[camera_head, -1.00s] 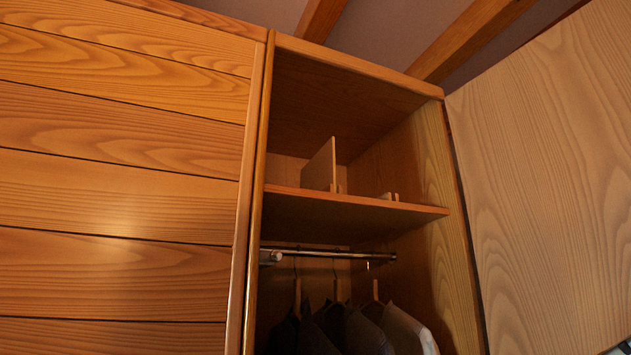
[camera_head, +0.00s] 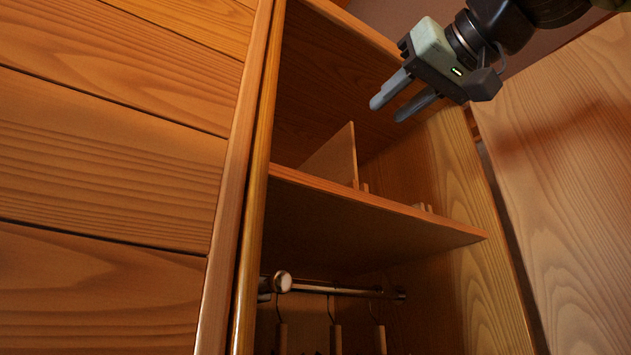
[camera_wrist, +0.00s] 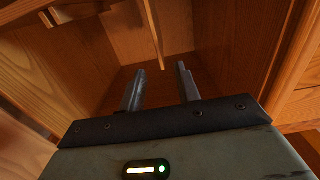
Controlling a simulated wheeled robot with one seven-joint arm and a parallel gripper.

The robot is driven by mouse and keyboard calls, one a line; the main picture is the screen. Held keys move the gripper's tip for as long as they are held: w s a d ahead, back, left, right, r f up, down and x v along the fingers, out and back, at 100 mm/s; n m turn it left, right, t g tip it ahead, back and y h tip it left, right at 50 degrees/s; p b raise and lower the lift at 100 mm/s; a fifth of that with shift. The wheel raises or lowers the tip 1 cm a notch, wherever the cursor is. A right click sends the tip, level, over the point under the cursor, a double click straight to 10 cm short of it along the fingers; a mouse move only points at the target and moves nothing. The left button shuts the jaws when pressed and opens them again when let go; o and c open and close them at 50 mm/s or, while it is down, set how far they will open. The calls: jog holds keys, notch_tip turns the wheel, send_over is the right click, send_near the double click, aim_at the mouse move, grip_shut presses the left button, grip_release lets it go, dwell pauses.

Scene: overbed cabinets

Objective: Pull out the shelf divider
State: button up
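The shelf divider (camera_head: 338,160) is a thin upright wooden panel on the cabinet's upper shelf. In the wrist view the divider (camera_wrist: 152,30) shows as a thin board beyond my fingers. My gripper (camera_head: 388,108) is at the upper right in the head view, in front of the cabinet opening, above and to the right of the divider. Its two grey fingers are apart with nothing between them. The gripper also shows in the wrist view (camera_wrist: 158,82). It does not touch the divider.
The upper shelf (camera_head: 380,210) has small wooden pieces (camera_head: 422,208) to the right of the divider. Below it is a metal rail (camera_head: 335,289) with hangers. An open door (camera_head: 570,190) stands at right, and a closed plank front (camera_head: 100,150) at left.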

jog(key=p, duration=0.6)
send_near(337, 153)
jog(key=x, duration=0.5)
jog(key=shift+w+a+r, duration=0.1)
jog(key=shift+r, duration=0.05)
jog(key=p+x, duration=0.4)
jog(key=x, duration=0.1)
jog(key=shift+w, duration=0.3)
grip_shut()
